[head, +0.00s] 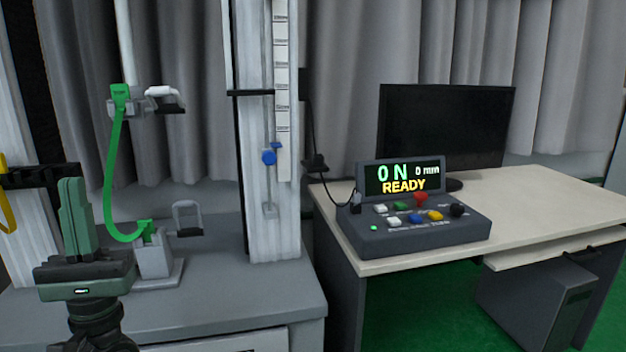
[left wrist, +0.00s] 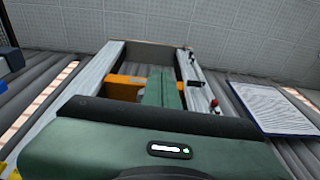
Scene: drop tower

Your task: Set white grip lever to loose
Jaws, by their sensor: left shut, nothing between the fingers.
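The drop tower shows an upper clamp (head: 122,97) and a lower clamp (head: 152,250), joined by a curved green strap (head: 110,180). A white lever (head: 160,91) with a dark end sticks out to the right of the upper clamp and lies about level. A greyer U-shaped lever (head: 185,205) stands beside the lower clamp. My left gripper (head: 73,185) is shut and empty, fingers pointing up, to the left of the strap and apart from both levers. Its green fingers also show in the left wrist view (left wrist: 161,90). My right gripper is not in view.
A tall white column (head: 270,220) with a scale and a blue knob (head: 269,157) stands right of the clamps. A control box (head: 415,235) reading "0 N, 0 mm, READY" sits on the desk (head: 550,205) before a dark monitor (head: 440,125). The grey bench front (head: 240,305) is clear.

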